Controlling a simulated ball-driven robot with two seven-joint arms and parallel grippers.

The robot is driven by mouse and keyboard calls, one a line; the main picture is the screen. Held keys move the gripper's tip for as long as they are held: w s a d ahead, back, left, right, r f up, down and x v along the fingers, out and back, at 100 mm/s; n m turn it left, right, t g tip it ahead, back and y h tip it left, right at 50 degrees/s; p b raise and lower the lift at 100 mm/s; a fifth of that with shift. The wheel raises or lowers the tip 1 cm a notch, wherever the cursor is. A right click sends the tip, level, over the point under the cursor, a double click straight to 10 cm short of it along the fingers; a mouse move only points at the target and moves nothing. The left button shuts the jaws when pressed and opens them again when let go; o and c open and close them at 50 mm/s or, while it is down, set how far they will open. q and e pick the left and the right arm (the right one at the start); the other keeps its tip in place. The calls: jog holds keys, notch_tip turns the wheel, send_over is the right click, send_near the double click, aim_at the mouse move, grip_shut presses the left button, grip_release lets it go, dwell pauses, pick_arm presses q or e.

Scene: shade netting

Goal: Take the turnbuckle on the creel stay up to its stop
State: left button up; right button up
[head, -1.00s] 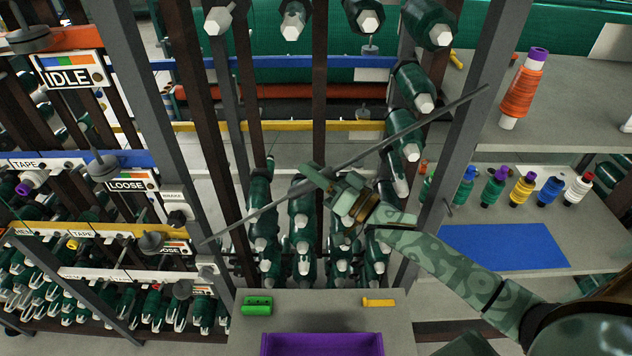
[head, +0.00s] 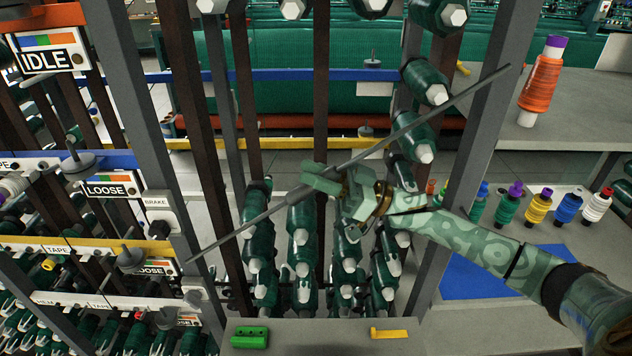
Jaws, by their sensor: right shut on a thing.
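The creel stay (head: 450,105) is a thin grey rod that runs slantwise across the creel opening, from low on the left post to high on the right post. The turnbuckle (head: 284,201) is a thicker dark stretch of this rod near its middle, partly hidden by my gripper. My right gripper (head: 322,181), pale green, is shut on the turnbuckle, its arm coming in from the right. How far the turnbuckle is from its stop cannot be told. My left gripper is not in view.
Green yarn packages (head: 300,240) hang behind the stay, with more on the right post. A shelf in front holds a green block (head: 250,336) and a yellow piece (head: 389,334). A side table carries an orange cone (head: 540,85). Signs (head: 112,188) stand at left.

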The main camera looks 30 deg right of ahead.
jog(key=shift+r, duration=0.1)
dwell(0.3)
jog(key=o, duration=1)
notch_tip(320, 180, up, 3)
jog(key=s+a+r, duration=0.2)
jog(key=s+r, duration=0.1)
jog(key=s, duration=0.1)
jog(key=s+a+r+p, duration=0.1)
jog(key=s+a+r, duration=0.1)
jog(key=s+r, duration=0.1)
jog(key=s+a+r+p, duration=0.1)
jog(key=s+a+r, duration=0.1)
jog(key=s+r, duration=0.2)
jog(key=shift+s, duration=0.85)
